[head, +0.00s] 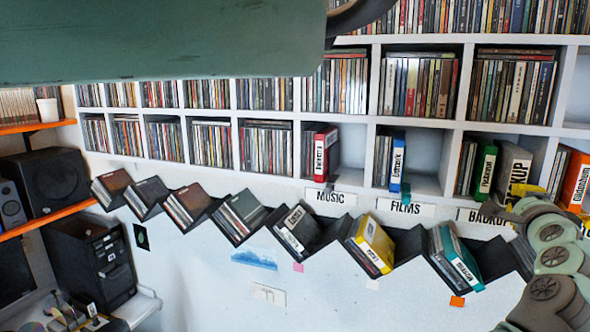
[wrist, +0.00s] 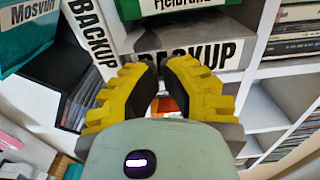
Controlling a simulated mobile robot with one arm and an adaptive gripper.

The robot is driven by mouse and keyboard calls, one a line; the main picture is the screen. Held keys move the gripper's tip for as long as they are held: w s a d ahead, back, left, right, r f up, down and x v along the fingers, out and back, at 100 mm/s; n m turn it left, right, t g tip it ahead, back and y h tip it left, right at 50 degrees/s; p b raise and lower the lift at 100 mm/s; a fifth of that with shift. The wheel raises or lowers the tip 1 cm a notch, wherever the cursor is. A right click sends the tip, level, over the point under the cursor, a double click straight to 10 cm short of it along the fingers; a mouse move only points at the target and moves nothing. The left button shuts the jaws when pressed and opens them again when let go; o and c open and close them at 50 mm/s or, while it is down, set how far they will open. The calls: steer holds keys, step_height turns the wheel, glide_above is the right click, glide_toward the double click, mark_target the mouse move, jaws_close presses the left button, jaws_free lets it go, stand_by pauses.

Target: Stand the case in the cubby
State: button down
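A grey case with a white BACKUP spine (head: 513,168) is in the cubby above the BACKUP label (head: 486,217), right of a green case (head: 484,168). It looks slightly tilted in the head view. In the wrist view, turned on its side, the BACKUP spine (wrist: 205,55) lies just beyond my fingertips, beside the green case (wrist: 190,8). My gripper (wrist: 158,75) has its yellow fingers apart, with a narrow gap between them and nothing visibly held. Whether a fingertip touches the case I cannot tell. In the head view my gripper partly covers the cubby's lower right.
An orange case (head: 575,183) stands right of this cubby. A red case (head: 321,154) and a blue case (head: 396,160) stand in cubbies to the left, with free room beside them. Below, a zigzag rack holds cases, including a yellow one (head: 372,242) and a teal one (head: 458,258).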

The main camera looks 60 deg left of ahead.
steer(key=shift+w, duration=0.1)
stand_by(0.3)
steer(key=shift+b+x, duration=0.55)
steer(key=shift+x, duration=1.35)
